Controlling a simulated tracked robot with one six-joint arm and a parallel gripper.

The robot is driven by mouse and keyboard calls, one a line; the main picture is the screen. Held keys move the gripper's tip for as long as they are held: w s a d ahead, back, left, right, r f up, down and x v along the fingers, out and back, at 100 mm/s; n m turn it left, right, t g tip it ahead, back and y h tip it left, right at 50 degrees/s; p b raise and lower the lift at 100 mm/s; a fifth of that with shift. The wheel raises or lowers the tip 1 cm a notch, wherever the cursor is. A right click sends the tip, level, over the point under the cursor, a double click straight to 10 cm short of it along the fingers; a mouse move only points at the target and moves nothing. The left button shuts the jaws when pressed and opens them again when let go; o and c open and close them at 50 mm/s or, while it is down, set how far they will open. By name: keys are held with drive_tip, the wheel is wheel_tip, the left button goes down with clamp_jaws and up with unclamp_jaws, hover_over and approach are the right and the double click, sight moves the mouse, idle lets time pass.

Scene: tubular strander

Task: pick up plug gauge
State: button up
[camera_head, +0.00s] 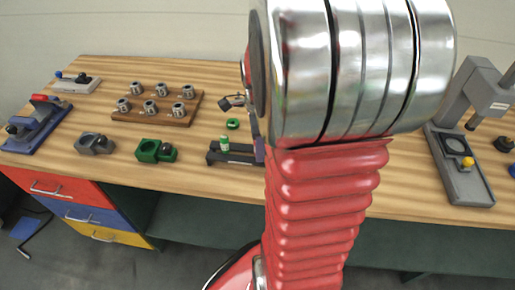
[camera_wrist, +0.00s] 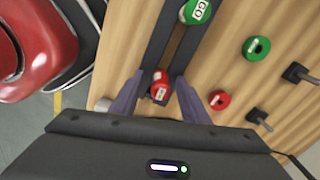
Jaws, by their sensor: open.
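A plug gauge piece with a red collar (camera_wrist: 161,80) sits in a dark stand (camera_wrist: 168,48) in the wrist view. A green cylinder marked GO (camera_wrist: 197,11) sits at the stand's far end; I cannot tell whether it and the red piece are one gauge. My gripper (camera_wrist: 160,74) is open, with its two fingers on either side of the red piece. I cannot tell whether they touch it. In the head view the green cylinder (camera_head: 224,142) stands on the dark stand (camera_head: 232,157). My arm hides the stand's right part and most of my gripper there.
A green ring (camera_wrist: 256,48) and a red ring (camera_wrist: 219,100) lie right of the stand, near dark-handled pieces (camera_wrist: 298,73). A wooden block (camera_head: 157,107) with metal bushings, a green fixture (camera_head: 155,151) and a grey fixture (camera_head: 95,143) stand left. A grey press (camera_head: 461,165) stands right.

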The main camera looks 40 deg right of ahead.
drive_tip(key=shift+c, duration=0.7)
clamp_jaws()
